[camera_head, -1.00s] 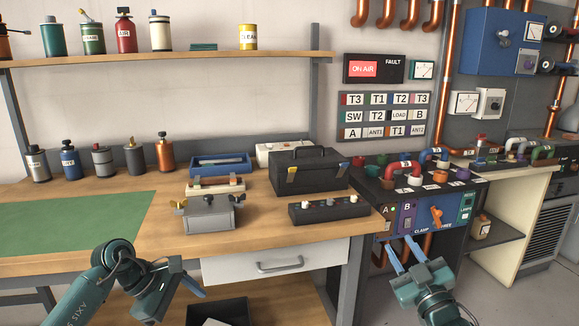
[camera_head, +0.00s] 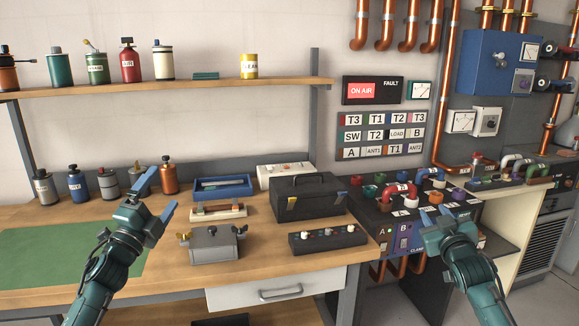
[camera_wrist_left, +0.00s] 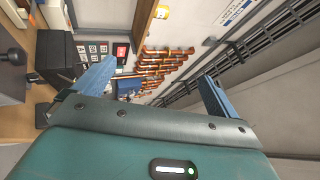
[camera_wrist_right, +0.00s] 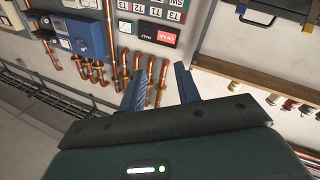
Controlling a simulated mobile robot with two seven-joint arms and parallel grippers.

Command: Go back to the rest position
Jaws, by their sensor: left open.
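My left gripper (camera_head: 160,200) is raised in front of the workbench's left part, over the edge of the green mat (camera_head: 70,258). In the left wrist view its two blue fingers (camera_wrist_left: 155,85) stand wide apart with nothing between them. My right gripper (camera_head: 436,214) is raised in front of the patch console (camera_head: 372,208) and hides part of it. In the right wrist view its blue fingers (camera_wrist_right: 160,82) stand apart and empty. Neither gripper is seen holding anything.
On the wooden bench (camera_head: 180,285) stand a black toolbox (camera_head: 308,200), a grey box (camera_head: 213,245), a black strip with knobs (camera_head: 328,239) and a blue tray (camera_head: 222,188). Several canisters line the back and the shelf (camera_head: 200,87). Copper pipes (camera_head: 411,25) hang on the wall.

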